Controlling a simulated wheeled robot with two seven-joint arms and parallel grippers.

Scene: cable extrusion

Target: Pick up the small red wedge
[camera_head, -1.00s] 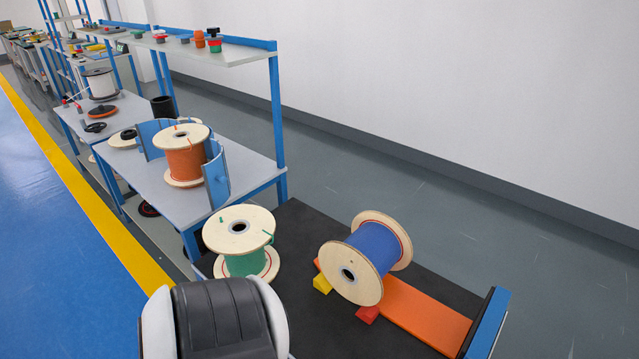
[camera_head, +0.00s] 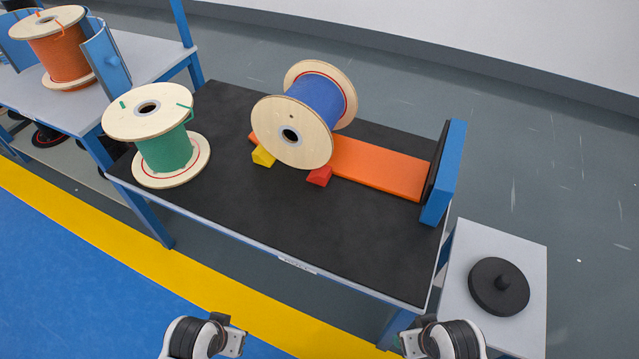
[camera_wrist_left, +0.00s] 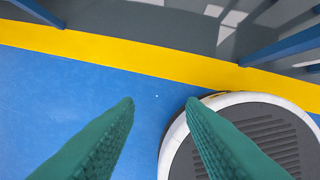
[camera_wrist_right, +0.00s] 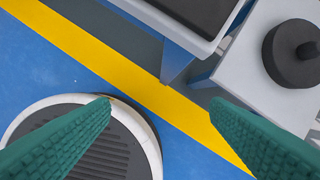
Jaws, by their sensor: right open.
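The small red wedge (camera_head: 320,176) lies on the black table top (camera_head: 290,215), against the lower right of the blue cable spool (camera_head: 318,98). The spool lies on its side, and its near flange partly covers the orange ramp (camera_head: 380,167). A yellow wedge (camera_head: 263,157) sits at the spool's lower left. My left gripper shows open and empty in the left wrist view (camera_wrist_left: 158,102), over the floor. My right gripper also shows open and empty in the right wrist view (camera_wrist_right: 160,100), over the floor. Both are well away from the red wedge, short of the table's front edge.
A green cable spool (camera_head: 165,150) stands upright at the table's left. A blue end plate (camera_head: 445,175) stands at the ramp's right end. A grey side table (camera_head: 460,290) with a black disc (camera_head: 498,286) stands at the right. The black table's front middle is clear.

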